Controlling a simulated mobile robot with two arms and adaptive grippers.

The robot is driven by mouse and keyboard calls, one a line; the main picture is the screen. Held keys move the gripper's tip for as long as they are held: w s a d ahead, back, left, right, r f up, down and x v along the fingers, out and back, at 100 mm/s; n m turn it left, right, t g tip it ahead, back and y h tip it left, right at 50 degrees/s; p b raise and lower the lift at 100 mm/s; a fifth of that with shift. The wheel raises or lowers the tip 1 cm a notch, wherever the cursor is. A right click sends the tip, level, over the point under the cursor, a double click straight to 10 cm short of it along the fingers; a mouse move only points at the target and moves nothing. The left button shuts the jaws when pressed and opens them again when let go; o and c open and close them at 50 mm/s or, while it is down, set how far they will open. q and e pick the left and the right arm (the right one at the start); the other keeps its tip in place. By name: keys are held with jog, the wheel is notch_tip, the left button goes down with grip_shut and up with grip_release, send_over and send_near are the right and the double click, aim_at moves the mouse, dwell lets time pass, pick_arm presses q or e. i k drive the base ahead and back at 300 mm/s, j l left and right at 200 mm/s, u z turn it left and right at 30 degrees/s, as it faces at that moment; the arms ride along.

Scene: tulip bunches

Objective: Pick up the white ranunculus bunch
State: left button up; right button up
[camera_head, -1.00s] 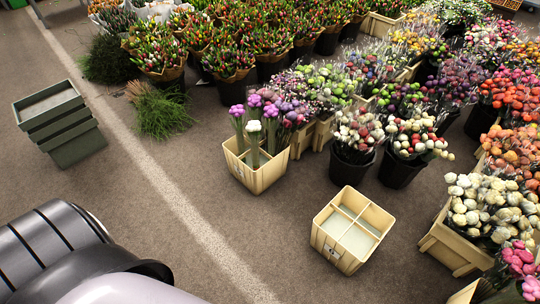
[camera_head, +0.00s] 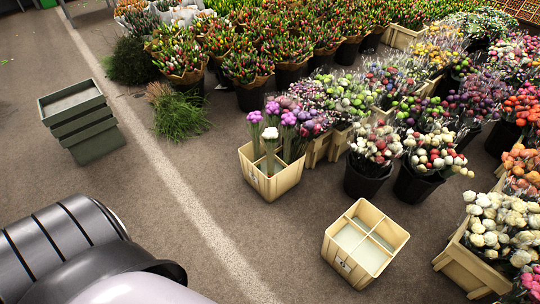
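A white bunch (camera_head: 270,135) stands upright in a cream divided crate (camera_head: 270,185) near the middle of the head view. Its pale green stems go down into the crate's front part. Purple bunches (camera_head: 289,119) stand around and behind it in the same crate. Neither gripper shows in this view; only parts of my own body fill the lower left corner. Nothing is seen holding the white bunch.
An empty cream crate (camera_head: 365,243) with compartments stands to the right and nearer. Black buckets (camera_head: 364,181) of mixed flowers stand behind it. Green stacked crates (camera_head: 82,121) are at left. Bare floor with a pale stripe (camera_head: 190,205) lies between.

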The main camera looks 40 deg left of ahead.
aim_at(271, 140)
jog(key=i+j+z, duration=0.1)
jog(key=j, duration=0.75)
jog(key=i+j+z, duration=0.1)
jog(key=j, duration=0.75)
jog(key=i+j+z, duration=0.1)
jog(key=j, duration=0.75)
